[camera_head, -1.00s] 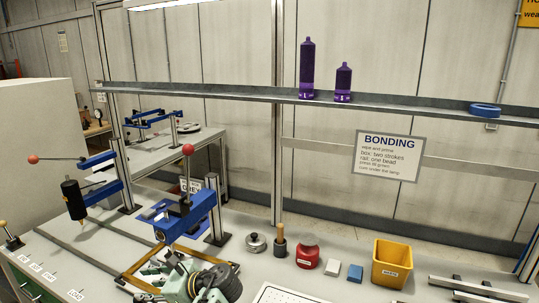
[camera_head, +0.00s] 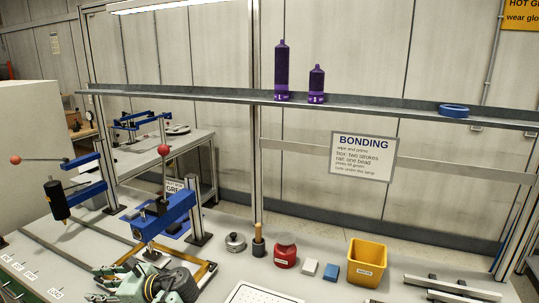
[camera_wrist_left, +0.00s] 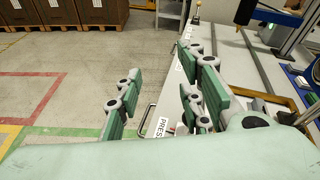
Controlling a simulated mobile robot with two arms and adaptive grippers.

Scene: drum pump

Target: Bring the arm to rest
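My left gripper (camera_head: 112,283) is at the bottom left of the head view, low over the front part of the bench, partly cut off by the picture edge. In the left wrist view my left gripper (camera_wrist_left: 165,95) has its green-padded fingers spread apart. Nothing shows between them; the grey floor and the bench front lie beyond. My right gripper is not in view.
A blue press (camera_head: 165,215) with a red ball lever stands just behind my left gripper. The bench also holds a red container (camera_head: 286,257), a yellow bin (camera_head: 366,265) and a white perforated tray (camera_head: 258,294). A shelf (camera_head: 370,113) runs above.

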